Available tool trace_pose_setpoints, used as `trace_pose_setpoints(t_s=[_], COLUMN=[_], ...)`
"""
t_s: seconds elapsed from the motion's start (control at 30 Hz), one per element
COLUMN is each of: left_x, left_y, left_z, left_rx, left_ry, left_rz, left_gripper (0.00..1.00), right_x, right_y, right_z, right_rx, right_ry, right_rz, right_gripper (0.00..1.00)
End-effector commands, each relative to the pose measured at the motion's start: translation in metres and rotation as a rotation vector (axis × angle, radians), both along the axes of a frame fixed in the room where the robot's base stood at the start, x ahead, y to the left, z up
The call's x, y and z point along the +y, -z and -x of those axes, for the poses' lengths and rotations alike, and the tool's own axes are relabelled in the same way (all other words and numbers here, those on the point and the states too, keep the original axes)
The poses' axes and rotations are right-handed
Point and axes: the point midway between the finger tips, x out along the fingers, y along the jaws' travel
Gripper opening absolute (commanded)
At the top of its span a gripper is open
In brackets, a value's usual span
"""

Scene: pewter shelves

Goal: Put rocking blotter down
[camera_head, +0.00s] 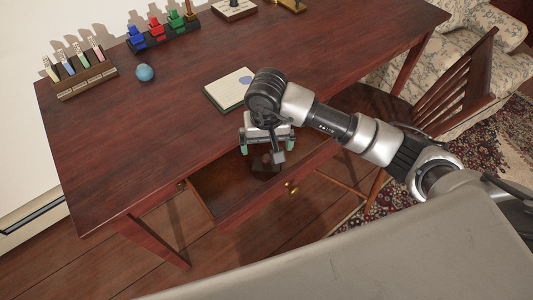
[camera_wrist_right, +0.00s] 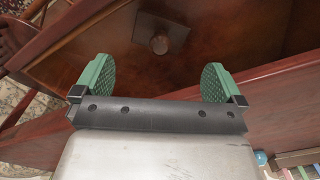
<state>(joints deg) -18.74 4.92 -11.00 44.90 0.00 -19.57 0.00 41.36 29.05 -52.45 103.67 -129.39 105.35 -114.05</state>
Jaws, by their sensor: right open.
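The rocking blotter, a dark brown wooden block with a round knob on top (camera_wrist_right: 160,42), lies in the open desk drawer (camera_head: 225,187). In the head view the blotter (camera_head: 262,168) is partly hidden under my right gripper (camera_head: 267,147). The right gripper is above the drawer, its two green-padded fingers spread apart with nothing between them. In the wrist view the blotter is beyond the open fingers (camera_wrist_right: 157,80), apart from them. My left gripper is not in view.
The reddish desk top (camera_head: 150,115) holds a notepad (camera_head: 228,90), a blue ball (camera_head: 145,73), a rack of pale-labelled items (camera_head: 80,76) and a row of coloured items (camera_head: 160,35) at the back. A wooden chair (camera_head: 450,85) stands to the right. The desk's left front is clear.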

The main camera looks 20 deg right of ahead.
Motion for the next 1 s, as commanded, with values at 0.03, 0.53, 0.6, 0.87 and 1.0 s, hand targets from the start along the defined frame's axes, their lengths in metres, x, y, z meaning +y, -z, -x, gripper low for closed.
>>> trace_pose_setpoints(t_s=[0.03,0.53,0.6,0.87,1.0], left_x=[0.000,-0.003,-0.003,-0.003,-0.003], left_y=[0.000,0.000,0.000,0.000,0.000], left_z=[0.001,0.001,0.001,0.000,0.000], left_rx=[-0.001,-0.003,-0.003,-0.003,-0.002], left_ry=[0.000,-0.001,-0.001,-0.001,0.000], left_rz=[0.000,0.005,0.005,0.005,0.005], left_gripper=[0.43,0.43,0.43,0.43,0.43], right_x=[0.000,0.000,0.000,0.000,0.000], right_y=[-0.011,-0.040,-0.040,-0.040,-0.040], right_z=[-0.001,0.000,0.000,0.000,0.000], right_rx=[-0.005,0.001,0.001,0.001,0.001], right_ry=[-0.002,0.000,0.000,0.000,0.000], right_rz=[-0.001,0.000,0.000,0.000,0.000], right_gripper=[1.00,1.00,1.00,1.00,1.00])
